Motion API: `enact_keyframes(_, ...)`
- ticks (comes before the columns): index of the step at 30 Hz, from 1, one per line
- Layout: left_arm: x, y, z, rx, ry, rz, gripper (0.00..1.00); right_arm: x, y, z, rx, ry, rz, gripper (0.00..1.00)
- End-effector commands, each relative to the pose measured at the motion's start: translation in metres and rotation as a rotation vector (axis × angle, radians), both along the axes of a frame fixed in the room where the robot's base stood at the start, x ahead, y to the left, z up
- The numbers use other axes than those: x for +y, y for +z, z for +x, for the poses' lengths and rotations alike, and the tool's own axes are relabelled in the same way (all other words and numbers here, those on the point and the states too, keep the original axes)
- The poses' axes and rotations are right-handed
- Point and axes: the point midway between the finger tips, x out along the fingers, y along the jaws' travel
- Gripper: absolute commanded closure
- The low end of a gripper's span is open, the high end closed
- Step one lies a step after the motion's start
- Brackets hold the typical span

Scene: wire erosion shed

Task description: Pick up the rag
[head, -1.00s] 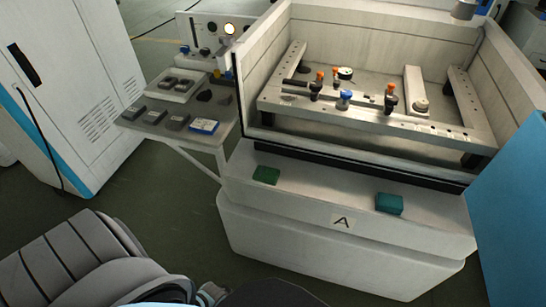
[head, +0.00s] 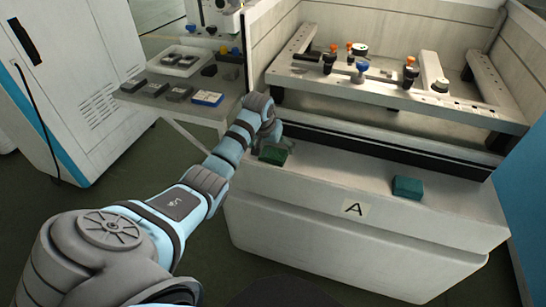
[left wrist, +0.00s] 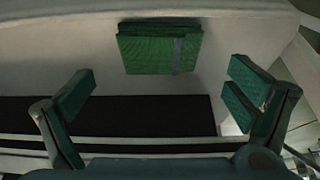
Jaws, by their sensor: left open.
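A green folded rag (head: 273,156) lies on the front ledge of the machine, left of the label A. It also shows in the left wrist view as a textured green pad (left wrist: 158,52) with a greyish strip. My left gripper (left wrist: 163,97) is open and empty, its fingers spread wider than the rag. The rag is ahead of the fingertips, roughly centred between them and apart from them. In the head view my left gripper (head: 275,138) is over the ledge by the rag, partly hidden by my own wrist. My right gripper is not in view.
A teal block (head: 407,187) sits on the same ledge (head: 335,175) to the right. Behind is the machine's walled tank with a fixture frame (head: 390,88) and several orange and blue knobs. A side table (head: 190,112) with small blocks stands left. The ledge between is clear.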

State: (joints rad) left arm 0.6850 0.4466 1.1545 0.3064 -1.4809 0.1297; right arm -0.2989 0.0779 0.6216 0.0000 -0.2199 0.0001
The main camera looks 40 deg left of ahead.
Motion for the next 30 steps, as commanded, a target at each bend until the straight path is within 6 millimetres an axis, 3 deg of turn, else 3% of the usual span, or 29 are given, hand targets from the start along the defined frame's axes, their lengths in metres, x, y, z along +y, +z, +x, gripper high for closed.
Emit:
enact_keyframes(1, 0.000, -0.014, 0.001, 0.003, 0.000, -0.001, 0.02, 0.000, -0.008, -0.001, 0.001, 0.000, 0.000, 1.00)
enact_keyframes(5, 0.003, -0.037, 0.009, 0.002, 0.001, -0.001, 0.02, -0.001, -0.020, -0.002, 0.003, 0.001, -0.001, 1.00)
enact_keyframes(12, 0.004, -0.039, 0.011, 0.001, -0.001, 0.002, 0.02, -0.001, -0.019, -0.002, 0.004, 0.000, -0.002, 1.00)
enact_keyframes(21, 0.004, -0.038, 0.011, 0.001, -0.001, 0.001, 0.48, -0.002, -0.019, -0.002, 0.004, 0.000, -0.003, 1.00)
enact_keyframes(30, 0.004, -0.037, 0.011, 0.001, -0.001, 0.001, 0.49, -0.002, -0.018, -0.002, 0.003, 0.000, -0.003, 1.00)
